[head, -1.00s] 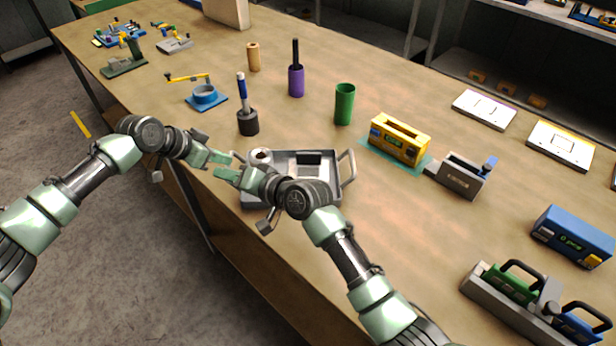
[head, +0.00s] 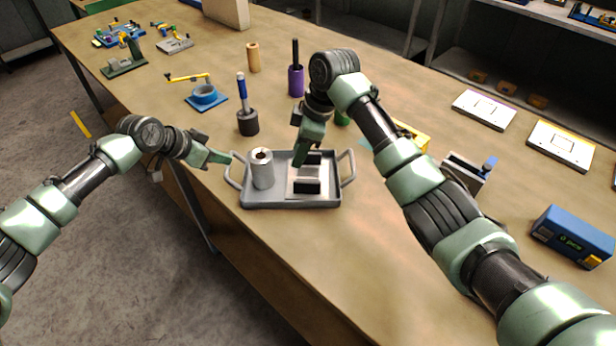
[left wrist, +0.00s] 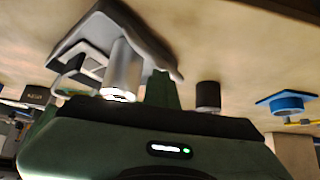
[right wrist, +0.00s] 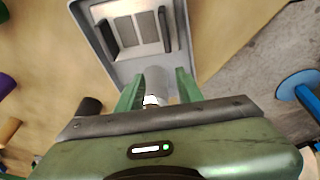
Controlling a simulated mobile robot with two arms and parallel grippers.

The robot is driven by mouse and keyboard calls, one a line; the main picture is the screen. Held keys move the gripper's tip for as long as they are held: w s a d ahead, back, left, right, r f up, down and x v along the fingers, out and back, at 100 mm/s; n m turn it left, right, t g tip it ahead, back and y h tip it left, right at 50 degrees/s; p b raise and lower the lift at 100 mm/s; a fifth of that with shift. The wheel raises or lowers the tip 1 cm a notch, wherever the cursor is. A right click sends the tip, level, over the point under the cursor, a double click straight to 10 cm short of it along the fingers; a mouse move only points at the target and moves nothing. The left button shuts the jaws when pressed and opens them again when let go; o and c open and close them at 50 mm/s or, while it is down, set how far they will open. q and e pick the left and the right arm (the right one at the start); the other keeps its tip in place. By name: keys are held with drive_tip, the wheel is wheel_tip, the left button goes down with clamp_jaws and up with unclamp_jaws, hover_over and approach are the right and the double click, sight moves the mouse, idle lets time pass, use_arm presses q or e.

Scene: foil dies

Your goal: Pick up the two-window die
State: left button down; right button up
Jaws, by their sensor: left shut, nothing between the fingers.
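Two flat pale plates lie at the back right in the head view: the left plate (head: 484,110) has thin cut marks, and the right plate (head: 560,146) has a square opening. The grey tray (head: 300,202) holds a metal cylinder (head: 263,168) and a block with dark uprights (head: 306,188). My left gripper (head: 222,157) is shut and empty by the tray's left handle.
A blue box (head: 571,236) is at the right. My right arm partly hides a yellow box (head: 414,135). Bare tabletop lies in front right.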

sight(307, 182)
drive_tip(key=shift+g+h, duration=0.5)
drive_tip(key=shift+h, duration=0.3)
drive_tip(key=d+f, duration=0.1)
drive_tip(key=s+d+f, duration=0.1)
drive_tip(key=f, duration=0.1)
drive_tip(key=d+f, duration=0.1)
drive_tip(key=f, duration=0.1)
drive_tip(key=shift+s+f, duration=0.15)
drive_tip(key=shift+f, duration=0.05)
drive_tip(key=shift+a+f, duration=0.2)
drive_tip(key=shift+f, duration=0.7)
drive_tip(key=shift+a+f, duration=0.25)
drive_tip(key=shift+f, duration=0.65)
drive_tip(key=shift+a+f, duration=0.2)
drive_tip(key=shift+f, duration=0.7)
clamp_jaws()
drive_tip(key=shift+r, duration=0.15)
